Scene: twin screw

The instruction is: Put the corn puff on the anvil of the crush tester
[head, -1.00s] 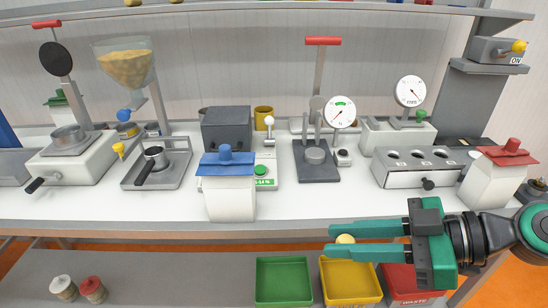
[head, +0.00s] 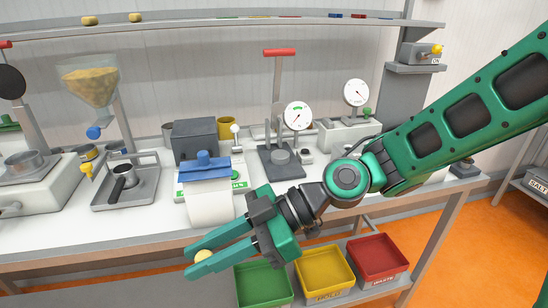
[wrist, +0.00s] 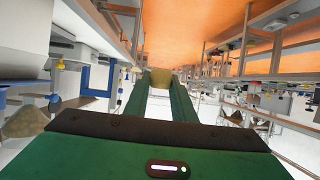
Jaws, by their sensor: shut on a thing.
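The corn puff (head: 203,256), a small yellow ball, is held between the fingertips of my gripper (head: 196,258). It also shows in the wrist view (wrist: 161,79), between the two green fingers. My gripper is shut on it and points left, in front of the bench and its front edge. The crush tester (head: 279,100) stands on the bench behind and to the right, with a red handle, a dial gauge (head: 297,116) and a dark base. Its anvil (head: 281,156), a short grey cylinder, is bare on that base.
Green (head: 262,286), yellow (head: 325,272) and red (head: 377,257) bins are below the bench front. A grey box (head: 195,140) stands left of the tester.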

